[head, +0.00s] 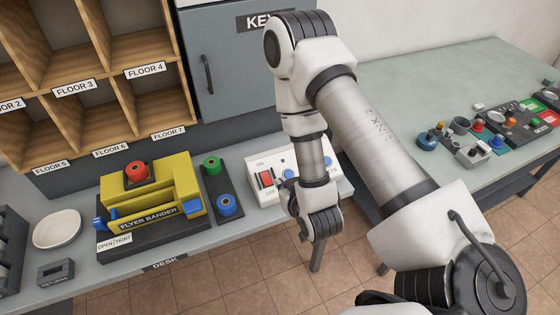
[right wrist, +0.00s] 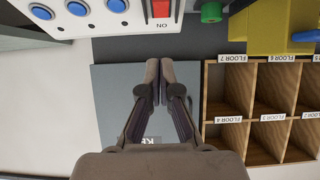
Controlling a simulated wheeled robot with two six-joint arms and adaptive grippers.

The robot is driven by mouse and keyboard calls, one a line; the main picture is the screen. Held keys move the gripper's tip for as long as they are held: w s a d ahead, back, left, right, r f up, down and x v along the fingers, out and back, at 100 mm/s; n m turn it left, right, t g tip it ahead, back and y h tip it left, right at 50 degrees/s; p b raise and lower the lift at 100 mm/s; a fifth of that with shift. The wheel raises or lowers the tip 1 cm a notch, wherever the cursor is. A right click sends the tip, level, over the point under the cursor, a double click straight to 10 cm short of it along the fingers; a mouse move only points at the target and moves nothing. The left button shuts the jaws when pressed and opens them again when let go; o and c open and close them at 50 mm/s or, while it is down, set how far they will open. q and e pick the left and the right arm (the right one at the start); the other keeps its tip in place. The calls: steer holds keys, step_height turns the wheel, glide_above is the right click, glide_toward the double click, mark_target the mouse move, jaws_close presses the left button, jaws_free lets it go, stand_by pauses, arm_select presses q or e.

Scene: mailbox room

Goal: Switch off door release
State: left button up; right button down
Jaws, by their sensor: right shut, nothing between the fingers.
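A white control panel (head: 262,163) stands on the desk in the head view, with a red rocker switch (head: 265,179) between the marks ON above and OFF below. Which way the rocker is tilted is too small to tell. My right gripper (head: 281,184) is just right of the switch, partly hidden by its own wrist. In the right wrist view the panel (right wrist: 60,22) appears upside down at the top, and the red switch (right wrist: 161,10) lies just beyond the shut, empty fingertips (right wrist: 166,62). Contact cannot be told. My left gripper is not in view.
Blue buttons (right wrist: 77,7) sit beside the switch on the panel. A grey cabinet (head: 235,70) and wooden pigeonholes (head: 85,85) stand behind.

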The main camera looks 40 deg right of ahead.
mark_target(267, 178)
steer(key=x, duration=0.3)
steer(key=f+b+x, duration=0.1)
steer(key=x, duration=0.3)
steer(key=s+f+b+x, duration=0.1)
steer(key=x, duration=0.2)
steer(key=shift+w+a+f, duration=0.1)
steer(key=shift+a+f, duration=0.05)
steer(key=shift+a, duration=0.05)
steer(key=shift+w+f, duration=0.15)
steer(key=shift+f, duration=0.3)
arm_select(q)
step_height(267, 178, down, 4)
